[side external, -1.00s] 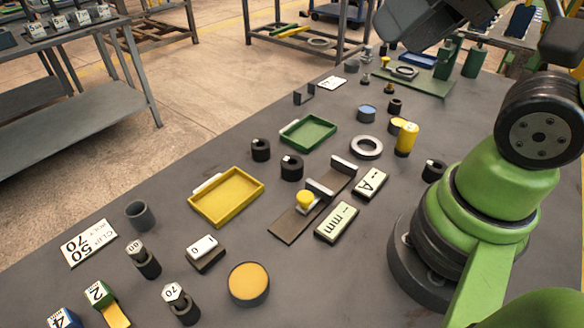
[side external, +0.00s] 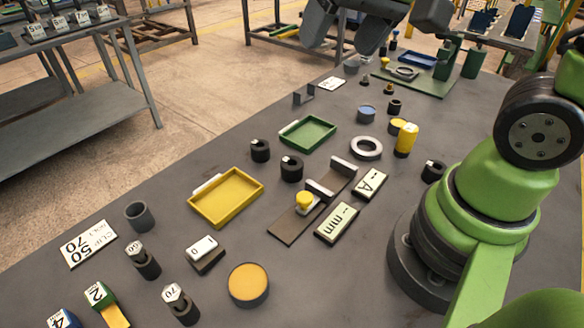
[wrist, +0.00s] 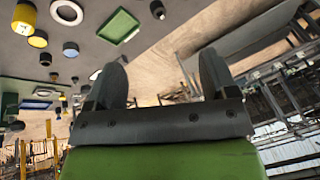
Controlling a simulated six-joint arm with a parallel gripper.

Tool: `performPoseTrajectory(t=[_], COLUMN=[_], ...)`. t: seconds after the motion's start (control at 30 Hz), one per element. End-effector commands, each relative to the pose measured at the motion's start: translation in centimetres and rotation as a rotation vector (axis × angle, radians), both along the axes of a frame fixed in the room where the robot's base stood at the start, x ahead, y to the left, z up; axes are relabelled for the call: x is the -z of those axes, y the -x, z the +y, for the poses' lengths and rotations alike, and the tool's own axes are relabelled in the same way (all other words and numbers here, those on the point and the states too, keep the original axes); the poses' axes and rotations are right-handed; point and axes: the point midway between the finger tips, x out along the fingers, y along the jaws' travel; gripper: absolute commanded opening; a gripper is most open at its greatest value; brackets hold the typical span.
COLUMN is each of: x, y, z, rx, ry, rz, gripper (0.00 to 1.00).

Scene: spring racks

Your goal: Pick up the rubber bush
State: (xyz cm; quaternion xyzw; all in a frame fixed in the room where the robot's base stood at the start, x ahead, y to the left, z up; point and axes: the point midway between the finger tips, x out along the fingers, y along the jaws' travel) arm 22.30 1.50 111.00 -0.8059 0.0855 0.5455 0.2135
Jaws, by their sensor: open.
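Several short black cylinders that look like rubber bushes stand on the grey bench; I cannot tell which one the task means. In the side view one black bush (side external: 260,150) stands between the yellow and green trays. A second black bush (side external: 291,168) stands close by, one black cylinder (side external: 433,170) is beside my arm base, and a small one (side external: 394,106) is farther back. My gripper (side external: 343,40) is high at the top, far from the nearer bushes. In the wrist view my gripper (wrist: 163,75) is open with nothing between its fingers. A black cylinder (wrist: 157,9) shows at the top edge.
A yellow tray (side external: 193,207) and a green tray (side external: 283,137) lie on the bench. A metal ring (side external: 366,148), a yellow cylinder (side external: 405,140) and a slide fixture (side external: 285,232) stand around the middle. Bare bench lies along the far left edge.

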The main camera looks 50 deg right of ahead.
Motion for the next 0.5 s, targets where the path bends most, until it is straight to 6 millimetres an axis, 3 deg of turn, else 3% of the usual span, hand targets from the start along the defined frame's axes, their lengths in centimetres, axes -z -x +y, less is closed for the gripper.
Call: performPoseTrajectory(t=[0.1, 0.3, 0.5], x=[2.9, 9.2, 15.2], y=[-3.1, -7.2, -9.0], z=[-0.5, -1.2, -1.7], rx=[0.025, 0.058, 0.080], ry=[0.017, 0.047, 0.071], rz=[0.102, 0.253, 0.362], gripper=[0.79, 0.79, 0.79])
